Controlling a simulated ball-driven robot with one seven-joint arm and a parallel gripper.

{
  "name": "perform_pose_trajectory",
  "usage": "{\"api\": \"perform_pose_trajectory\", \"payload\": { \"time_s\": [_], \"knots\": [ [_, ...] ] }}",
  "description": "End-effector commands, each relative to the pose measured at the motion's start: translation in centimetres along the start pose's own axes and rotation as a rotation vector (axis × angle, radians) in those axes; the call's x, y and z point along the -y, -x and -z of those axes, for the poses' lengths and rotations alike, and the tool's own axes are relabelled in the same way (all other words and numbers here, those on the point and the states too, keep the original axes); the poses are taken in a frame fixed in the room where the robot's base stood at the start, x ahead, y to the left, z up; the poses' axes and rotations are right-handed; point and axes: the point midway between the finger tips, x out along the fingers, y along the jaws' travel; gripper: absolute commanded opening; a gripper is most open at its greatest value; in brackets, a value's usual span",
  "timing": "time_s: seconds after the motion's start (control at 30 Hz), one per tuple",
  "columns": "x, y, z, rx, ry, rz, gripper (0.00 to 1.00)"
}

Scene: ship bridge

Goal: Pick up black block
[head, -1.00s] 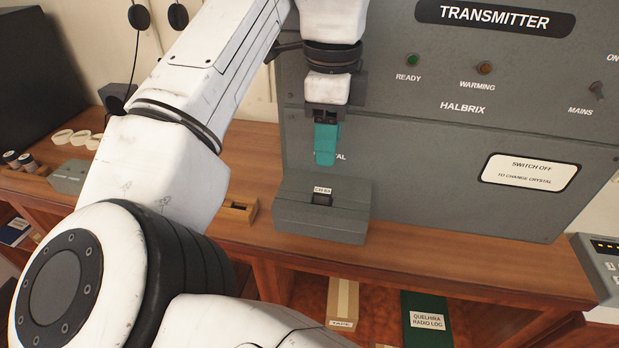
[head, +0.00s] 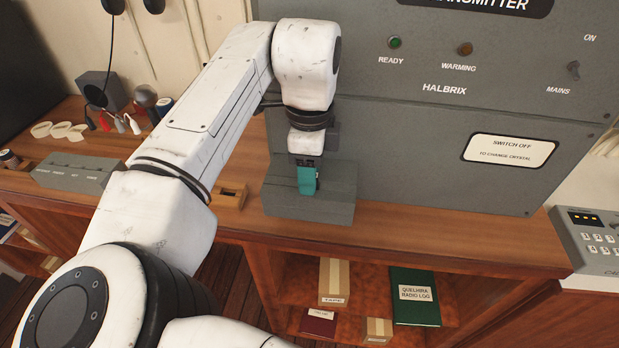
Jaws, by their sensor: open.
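My gripper (head: 307,190), with teal fingers, points down at the top of the grey crystal box (head: 338,205) in front of the transmitter. Its jaws are open, though the gap between the fingers does not show from this side. The black block, which stood in the box's top slot under a small white label, is hidden behind the fingers. I cannot tell whether the fingers touch it or stand around it.
The grey transmitter panel (head: 420,130) rises right behind the box. A small wooden tray (head: 231,197) and a grey labelled box (head: 78,172) are to the left. The wooden desk (head: 440,235) is clear to the right, up to a keypad unit (head: 590,245).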

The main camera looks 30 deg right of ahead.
Motion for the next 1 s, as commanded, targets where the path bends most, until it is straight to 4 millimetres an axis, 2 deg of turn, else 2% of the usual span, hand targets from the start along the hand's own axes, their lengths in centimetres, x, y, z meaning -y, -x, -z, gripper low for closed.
{"api": "perform_pose_trajectory", "payload": {
  "time_s": [0.23,0.7,1.0],
  "knots": [
    [-0.01,-0.12,-0.01,0.0,0.0,0.0,0.45],
    [-0.01,-0.08,-0.01,0.0,0.0,0.0,0.0],
    [-0.01,-0.07,-0.01,0.0,0.0,0.0,0.0]
  ]
}}
